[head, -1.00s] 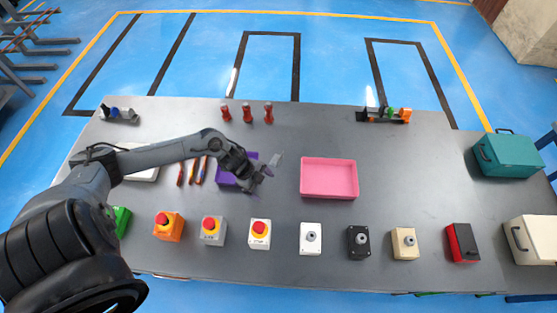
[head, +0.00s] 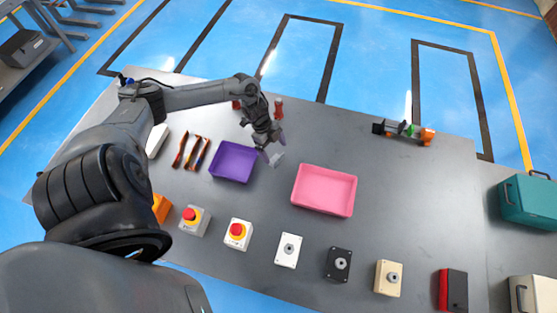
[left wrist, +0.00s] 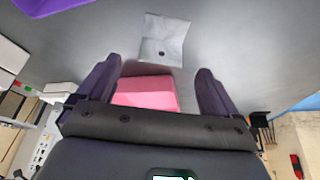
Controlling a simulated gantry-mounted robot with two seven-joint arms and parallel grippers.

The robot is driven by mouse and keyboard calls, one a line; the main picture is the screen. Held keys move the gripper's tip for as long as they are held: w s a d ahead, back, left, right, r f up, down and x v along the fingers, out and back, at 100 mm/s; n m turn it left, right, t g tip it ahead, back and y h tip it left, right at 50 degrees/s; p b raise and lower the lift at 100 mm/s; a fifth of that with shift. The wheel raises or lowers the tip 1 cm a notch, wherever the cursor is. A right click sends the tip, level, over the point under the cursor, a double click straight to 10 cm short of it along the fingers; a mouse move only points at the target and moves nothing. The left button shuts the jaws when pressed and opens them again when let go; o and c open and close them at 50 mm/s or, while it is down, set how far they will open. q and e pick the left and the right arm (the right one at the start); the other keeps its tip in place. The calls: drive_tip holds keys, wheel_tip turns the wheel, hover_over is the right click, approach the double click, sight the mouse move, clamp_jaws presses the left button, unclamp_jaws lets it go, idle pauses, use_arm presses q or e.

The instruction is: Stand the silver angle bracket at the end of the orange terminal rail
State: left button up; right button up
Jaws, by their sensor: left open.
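The silver angle bracket (head: 277,158) is on the grey table, just right of the purple tray. It also shows in the left wrist view (left wrist: 167,42) as a bent pale plate with a dark hole. My left gripper (head: 274,147) is open and points down close to the bracket. In the left wrist view its fingers (left wrist: 157,75) are spread, and the bracket lies beyond the tips, apart from them. The terminal rail with the orange end block (head: 404,131) is at the far right of the table, with black, grey and green parts along it. My right gripper is out of view.
A purple tray (head: 233,161) and a pink tray (head: 324,190) flank the bracket. Red items (head: 279,107) stand behind my gripper. Several switch boxes (head: 288,250) line the front edge. The table between the bracket and the rail looks clear.

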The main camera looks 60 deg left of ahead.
sight(279, 159)
use_arm(q)
drive_tip(key=shift+x, duration=3.1)
drive_tip(key=shift+w+d+r, duration=0.1)
drive_tip(key=shift+w+d, duration=0.05)
drive_tip(key=c, duration=1.3)
drive_tip(key=shift+r, duration=0.1)
